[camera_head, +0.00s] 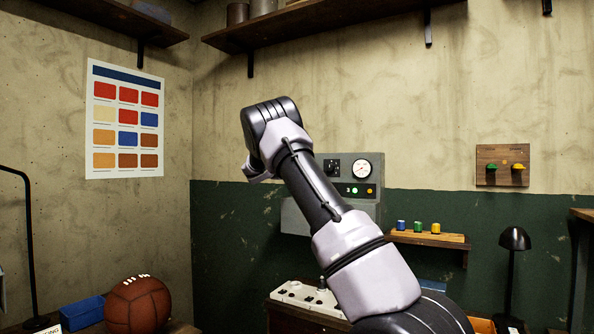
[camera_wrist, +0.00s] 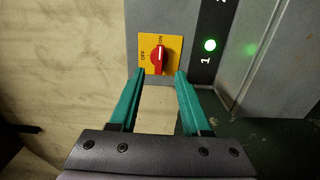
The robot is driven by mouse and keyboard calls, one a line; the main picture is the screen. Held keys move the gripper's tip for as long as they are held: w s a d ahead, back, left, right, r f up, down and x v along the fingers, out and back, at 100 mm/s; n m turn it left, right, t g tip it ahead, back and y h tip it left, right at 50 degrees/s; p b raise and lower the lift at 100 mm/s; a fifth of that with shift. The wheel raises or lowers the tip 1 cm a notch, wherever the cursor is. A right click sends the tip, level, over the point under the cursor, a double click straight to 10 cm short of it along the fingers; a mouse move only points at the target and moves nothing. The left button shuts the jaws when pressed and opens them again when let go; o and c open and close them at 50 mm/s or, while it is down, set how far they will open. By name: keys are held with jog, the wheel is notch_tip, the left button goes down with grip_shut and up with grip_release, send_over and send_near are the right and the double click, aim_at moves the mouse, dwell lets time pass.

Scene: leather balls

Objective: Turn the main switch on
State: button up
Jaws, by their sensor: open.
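The main switch is a red rotary knob (camera_wrist: 158,56) on a yellow plate (camera_wrist: 146,42) marked OFF and ON, on a grey panel in the wrist view. Its white mark points up in the picture, toward the ON label; the OFF label is at its left. My gripper (camera_wrist: 160,74) is open, its two teal fingers apart and empty. The fingertips lie just below the knob in the picture, one to each side; I see no clear contact. In the head view my arm hides the switch and the gripper fingers.
A green lamp (camera_wrist: 210,45) glows beside the number 1, right of the switch. In the head view a grey control box (camera_head: 345,169) with a gauge (camera_head: 361,169) stands behind my arm. A small shelf with coloured spools (camera_head: 418,227) is at its right. A brown ball (camera_head: 138,304) is lower left.

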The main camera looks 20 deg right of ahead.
jog(key=shift+v, duration=1.9)
jog(key=s+d+f+m+g+y, duration=0.1)
jog(key=s+d+m+g+y, duration=0.2)
jog(key=s, duration=0.8)
jog(key=s+d+f+m+g+y, duration=0.2)
jog(key=s+m+y, duration=0.15)
jog(key=s, duration=0.75)
jog(key=s+a+f+m+y, duration=0.1)
jog(key=s+a+y, duration=0.2)
jog(key=s+a, duration=0.4)
jog(key=s+a+f+m+y, duration=0.2)
jog(key=s+a, duration=0.5)
jog(key=s, duration=0.7)
jog(key=s+a+f+m+t+y, duration=0.1)
jog(key=s+a+m+y, duration=0.1)
jog(key=s+a+y, duration=0.2)
jog(key=s+a, duration=0.3)
jog(key=s, duration=0.3)
jog(key=shift+s+f+y, duration=0.3)
jog(key=shift+f+y, duration=0.05)
